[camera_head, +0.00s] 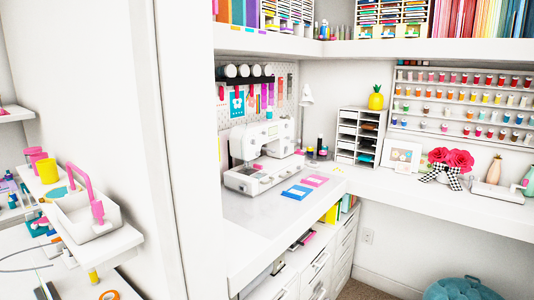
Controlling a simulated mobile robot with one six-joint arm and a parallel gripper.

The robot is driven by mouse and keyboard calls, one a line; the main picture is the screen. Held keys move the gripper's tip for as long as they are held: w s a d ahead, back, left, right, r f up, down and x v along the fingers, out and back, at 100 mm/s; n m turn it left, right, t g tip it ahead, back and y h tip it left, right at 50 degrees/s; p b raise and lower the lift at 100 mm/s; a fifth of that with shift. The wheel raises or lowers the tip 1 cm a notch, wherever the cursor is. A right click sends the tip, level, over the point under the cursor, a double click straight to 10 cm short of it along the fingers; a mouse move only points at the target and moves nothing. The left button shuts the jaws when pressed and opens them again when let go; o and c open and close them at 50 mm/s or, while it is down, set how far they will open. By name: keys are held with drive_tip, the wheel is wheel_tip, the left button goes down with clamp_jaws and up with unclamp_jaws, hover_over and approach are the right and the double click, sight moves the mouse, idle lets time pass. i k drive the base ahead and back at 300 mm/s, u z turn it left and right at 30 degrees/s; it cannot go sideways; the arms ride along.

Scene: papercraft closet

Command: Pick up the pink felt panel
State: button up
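A small flat pink piece (315,180), which looks like the pink felt panel, lies on the white counter (245,212) in front of the sewing machine. A flat blue piece (297,192) lies beside it, nearer to me. Both are small in the picture, and I cannot tell whether they touch or overlap. My gripper does not show in the head view.
A white sewing machine (262,158) stands behind the flat pieces. Drawers (315,270) are under the counter. A white wall edge (165,150) stands at the left. A white caddy with a pink handle (95,205) sits on a left shelf. A blue pouf (460,289) is at the lower right.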

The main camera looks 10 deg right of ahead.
sight(315, 179)
drive_tip(key=u, duration=0.2)
drive_tip(key=k, duration=0.55)
drive_tip(key=z, duration=1.25)
drive_tip(key=i, duration=1.8)
